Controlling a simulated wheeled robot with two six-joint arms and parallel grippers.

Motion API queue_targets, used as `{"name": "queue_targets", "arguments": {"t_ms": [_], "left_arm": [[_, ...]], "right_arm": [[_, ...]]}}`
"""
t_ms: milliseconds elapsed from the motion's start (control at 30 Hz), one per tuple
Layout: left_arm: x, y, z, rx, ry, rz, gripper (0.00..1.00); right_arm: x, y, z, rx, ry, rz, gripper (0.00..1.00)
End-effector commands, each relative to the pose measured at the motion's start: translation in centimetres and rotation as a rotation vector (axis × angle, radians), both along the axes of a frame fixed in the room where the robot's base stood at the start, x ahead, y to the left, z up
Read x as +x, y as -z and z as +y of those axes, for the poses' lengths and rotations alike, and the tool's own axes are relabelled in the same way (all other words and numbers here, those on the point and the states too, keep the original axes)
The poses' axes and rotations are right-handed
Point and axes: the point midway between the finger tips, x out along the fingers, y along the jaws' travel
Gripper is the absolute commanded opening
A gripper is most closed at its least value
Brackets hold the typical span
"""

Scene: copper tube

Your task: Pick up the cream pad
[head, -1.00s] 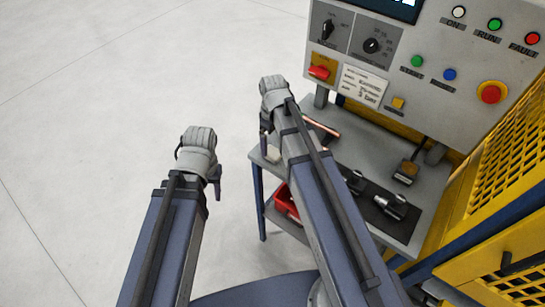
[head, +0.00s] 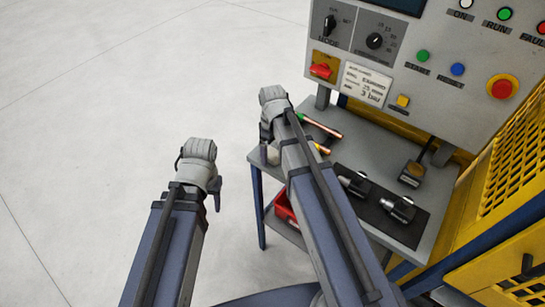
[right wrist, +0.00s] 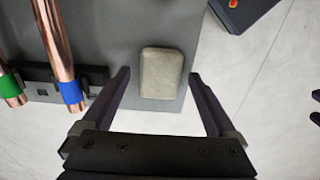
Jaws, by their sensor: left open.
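The cream pad (right wrist: 162,73) is a small rounded block lying on the grey table top near its edge in the right wrist view. In the head view a pale patch of it (head: 272,157) shows beside my right gripper, at the table's left corner. My right gripper (right wrist: 159,76) is open, with one finger on each side of the pad and visible gaps between; its height above the table is hard to tell. My left gripper (head: 216,192) is open and empty over the floor, left of the table; its fingers are mostly hidden by its wrist.
Copper tubes with a blue band (right wrist: 70,90) and a green band (right wrist: 11,86) lie in a dark holder left of the pad. Dark clamps (head: 397,208) sit on a black mat. A control panel (head: 440,60) rises behind. Open floor lies left.

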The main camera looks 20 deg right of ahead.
Motion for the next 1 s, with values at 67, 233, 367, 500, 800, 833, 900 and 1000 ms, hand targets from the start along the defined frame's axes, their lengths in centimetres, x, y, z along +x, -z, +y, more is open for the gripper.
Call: {"name": "queue_targets", "arguments": {"t_ms": [67,233,367,500,800,833,900,1000], "left_arm": [[0.0,-0.01,0.0,0.0,0.0,0.0,0.49],[0.0,0.0,0.0,0.0,0.0,0.0,0.49],[0.0,0.0,0.0,0.0,0.0,0.0,0.49],[0.0,0.0,0.0,0.0,0.0,0.0,0.49],[0.0,0.0,0.0,0.0,0.0,0.0,0.49],[0.0,0.0,0.0,0.0,0.0,0.0,0.49],[0.0,0.0,0.0,0.0,0.0,0.0,0.49],[0.0,-0.12,0.0,0.0,0.0,0.0,0.49]], "right_arm": [[0.0,-0.01,0.0,0.0,0.0,0.0,0.83],[0.0,0.0,0.0,0.0,0.0,0.0,0.64],[0.0,0.0,0.0,0.0,0.0,0.0,0.49],[0.0,0.0,0.0,0.0,0.0,0.0,0.33],[0.01,0.0,0.01,0.0,0.0,0.0,0.08],[0.0,0.0,0.0,0.0,0.0,0.0,0.08],[0.0,0.0,0.0,0.0,0.0,0.0,0.08],[0.0,-0.12,0.0,0.0,0.0,0.0,0.08]]}}
